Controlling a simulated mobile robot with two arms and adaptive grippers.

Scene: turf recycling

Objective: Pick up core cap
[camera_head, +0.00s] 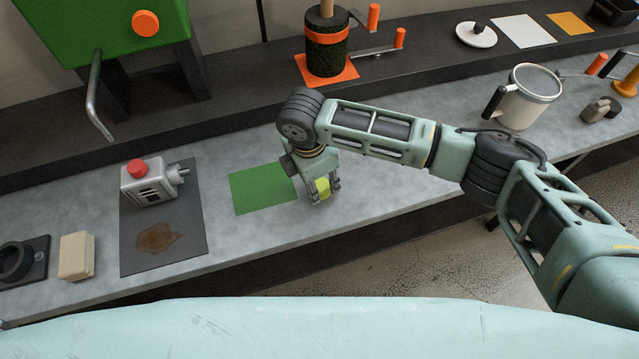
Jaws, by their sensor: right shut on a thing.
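My right gripper (321,190) points down over the grey bench, at the right edge of a green mat (262,188). It is shut on a small yellow-green piece (322,186), which may be the core cap; the fingers hide part of it. I cannot tell whether the piece touches the bench. The green mat looks bare. My left gripper is not in view.
A grey machine with a red knob (153,182) stands on a dark mat (190,250) with a brown stain. A beige block (76,256) lies further left. A white mug (527,98) stands on the right. A black roll with orange bands (326,50) stands on the back shelf.

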